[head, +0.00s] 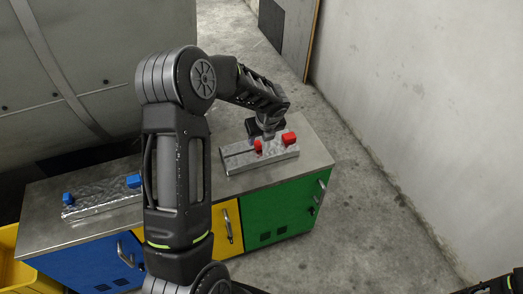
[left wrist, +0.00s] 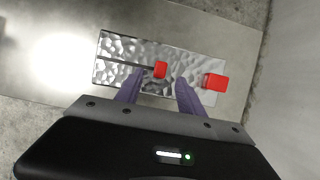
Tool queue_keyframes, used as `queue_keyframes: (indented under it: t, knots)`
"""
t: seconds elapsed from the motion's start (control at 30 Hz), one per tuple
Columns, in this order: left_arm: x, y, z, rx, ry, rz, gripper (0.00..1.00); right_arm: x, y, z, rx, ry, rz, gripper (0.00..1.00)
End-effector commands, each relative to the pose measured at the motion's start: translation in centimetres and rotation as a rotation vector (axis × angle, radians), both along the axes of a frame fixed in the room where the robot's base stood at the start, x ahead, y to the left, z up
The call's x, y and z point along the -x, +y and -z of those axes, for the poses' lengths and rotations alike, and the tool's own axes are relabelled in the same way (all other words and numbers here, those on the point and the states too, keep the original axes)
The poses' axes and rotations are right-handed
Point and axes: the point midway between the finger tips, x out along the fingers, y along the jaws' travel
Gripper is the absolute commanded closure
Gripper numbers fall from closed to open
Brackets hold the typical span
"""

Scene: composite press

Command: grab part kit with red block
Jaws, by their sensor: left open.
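The part kit with red blocks is a silvery, dimpled plate (head: 235,160) on the right end of the workbench. It carries two red blocks, one near its middle (head: 258,147) and one near its right end (head: 289,138). In the left wrist view the plate (left wrist: 120,50) lies below the fingers, with the middle red block (left wrist: 160,69) and the end block (left wrist: 215,82). My left gripper (head: 267,134) is over the plate. Its open fingers (left wrist: 160,88) stand either side of the middle block's line; contact cannot be told.
A second plate (head: 100,197) with blue blocks (head: 134,181) lies on the left of the metal workbench top (head: 312,150). The bench has blue, yellow and green fronts. A yellow bin (head: 8,262) stands at left, a wall (head: 430,100) at right. Floor is clear between bench and wall.

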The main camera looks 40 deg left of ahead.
Motion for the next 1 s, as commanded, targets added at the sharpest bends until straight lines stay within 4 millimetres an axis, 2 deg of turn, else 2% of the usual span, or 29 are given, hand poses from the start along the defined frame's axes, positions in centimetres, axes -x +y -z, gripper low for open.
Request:
queue_keyframes:
  t: [0.3,0.4,1.0]
  knots:
    - [-1.0,1.4,3.9,0.001,0.003,-0.001,0.55,0.0,0.0,0.1,0.0,0.0,0.0,0.58]
    - [-1.1,1.6,4.6,0.0,0.001,0.0,0.55,0.0,0.0,0.1,0.0,0.0,0.0,0.58]
    - [-1.2,1.6,4.6,0.0,0.0,0.0,0.55,0.0,0.0,0.1,0.0,0.0,0.0,0.58]
